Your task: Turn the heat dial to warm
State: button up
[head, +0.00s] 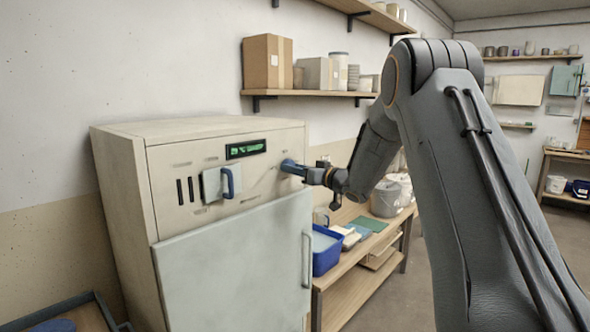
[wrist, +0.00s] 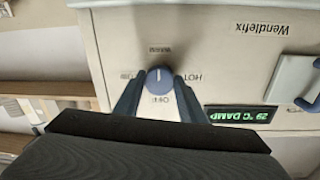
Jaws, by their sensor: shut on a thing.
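The heat dial (wrist: 160,77) is a round blue-grey knob on the cabinet's front panel. It also shows in the head view (head: 287,165), partly covered by my gripper. My gripper (wrist: 160,92) is shut on the dial, one finger on each side; in the head view, it (head: 297,169) reaches in from the right. The wrist view shows the panel upside down. The dial's pale mark appears to point up in the picture, towards the small label that looks like WARM (wrist: 159,50). HOT (wrist: 194,77) is to the right and OFF (wrist: 160,99) below; the left label is unclear.
A green display (wrist: 239,115) reads 29 °C DAMP. A pale plate with a blue handle (head: 228,182) sticks out of the panel left of the dial. The cabinet door (head: 235,265) is shut. A bench with a blue tub (head: 325,253) stands to the right.

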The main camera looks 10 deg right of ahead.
jog(key=o, duration=1)
jog(key=shift+o, duration=0.2)
jog(key=shift+d, duration=0.1)
jog(key=b+v, duration=0.2)
jog(key=v, duration=0.5)
jog(key=shift+s+b, duration=0.3)
jog(key=shift+b, duration=0.05)
jog(key=shift+d+f, duration=0.15)
